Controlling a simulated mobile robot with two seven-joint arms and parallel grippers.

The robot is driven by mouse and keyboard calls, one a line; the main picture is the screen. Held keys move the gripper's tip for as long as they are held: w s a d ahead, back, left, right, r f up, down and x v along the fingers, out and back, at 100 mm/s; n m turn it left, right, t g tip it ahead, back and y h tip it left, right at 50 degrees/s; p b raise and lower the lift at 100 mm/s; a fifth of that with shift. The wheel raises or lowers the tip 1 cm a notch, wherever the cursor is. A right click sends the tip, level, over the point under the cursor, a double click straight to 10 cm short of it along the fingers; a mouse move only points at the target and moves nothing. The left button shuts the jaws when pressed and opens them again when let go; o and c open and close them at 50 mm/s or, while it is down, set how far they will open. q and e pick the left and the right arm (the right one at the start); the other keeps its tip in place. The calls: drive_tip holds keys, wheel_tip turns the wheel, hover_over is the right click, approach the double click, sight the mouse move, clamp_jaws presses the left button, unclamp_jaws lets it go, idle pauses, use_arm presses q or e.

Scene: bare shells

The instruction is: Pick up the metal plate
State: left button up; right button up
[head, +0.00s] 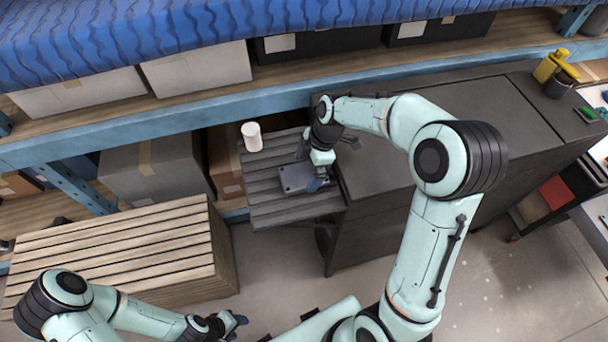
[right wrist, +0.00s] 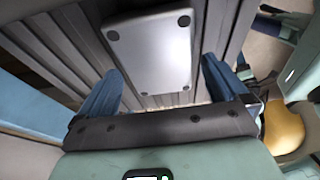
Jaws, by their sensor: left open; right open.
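The metal plate (head: 296,179) is a flat grey rectangle with dark corner holes. It lies on the dark slatted shelf (head: 266,172) in the head view. In the right wrist view the plate (right wrist: 152,50) shows beyond my fingers. My right gripper (head: 318,184) is over the plate's right part in the head view. Its two blue fingers (right wrist: 160,85) are open on either side of the plate's near end, and nothing is held. Whether they touch the plate cannot be told. My left gripper (head: 238,320) is low at the bottom left, away from the plate, open and empty.
A white cylinder (head: 252,137) stands on the slatted shelf behind the plate. A dark cabinet (head: 400,200) adjoins the shelf on the right. A wooden slatted crate (head: 120,255) stands at left. Shelving with a blue beam (head: 170,119) and boxes runs behind.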

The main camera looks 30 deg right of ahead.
drive_tip(key=shift+x, duration=0.95)
drive_tip(key=shift+w, duration=0.1)
drive_tip(key=shift+c, duration=0.3)
drive_tip(key=c, duration=1)
drive_tip(key=shift+r, duration=0.1)
drive_tip(key=shift+c, duration=0.2)
